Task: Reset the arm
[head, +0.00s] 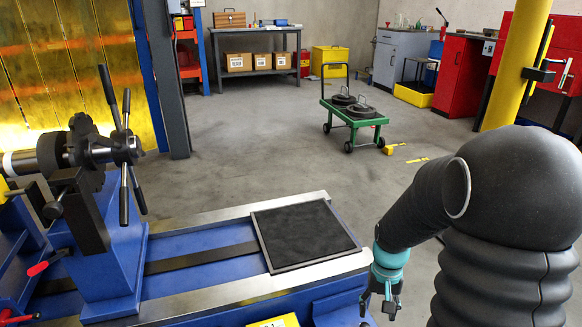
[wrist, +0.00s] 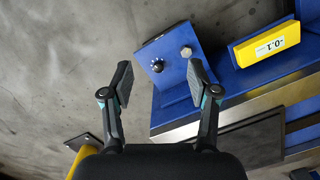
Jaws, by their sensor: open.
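My gripper (head: 380,302) hangs at the end of my dark arm in the lower right of the head view, just off the right end of the blue machine bed. In the wrist view my gripper (wrist: 161,80) has its two fingers spread apart with nothing between them. Beyond the fingertips is a blue control box (wrist: 170,68) with a black knob and a silver knob. A yellow display (wrist: 268,45) reading "-0.1" stands beside it; it also shows at the bottom edge of the head view (head: 275,322).
The blue machine bed (head: 200,287) carries a black tray (head: 305,233) and a spindle head with lever handles (head: 118,150). A green cart (head: 352,113) with dark round parts stands on the open floor. A workbench with boxes (head: 258,62) and a red cabinet (head: 462,75) stand behind.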

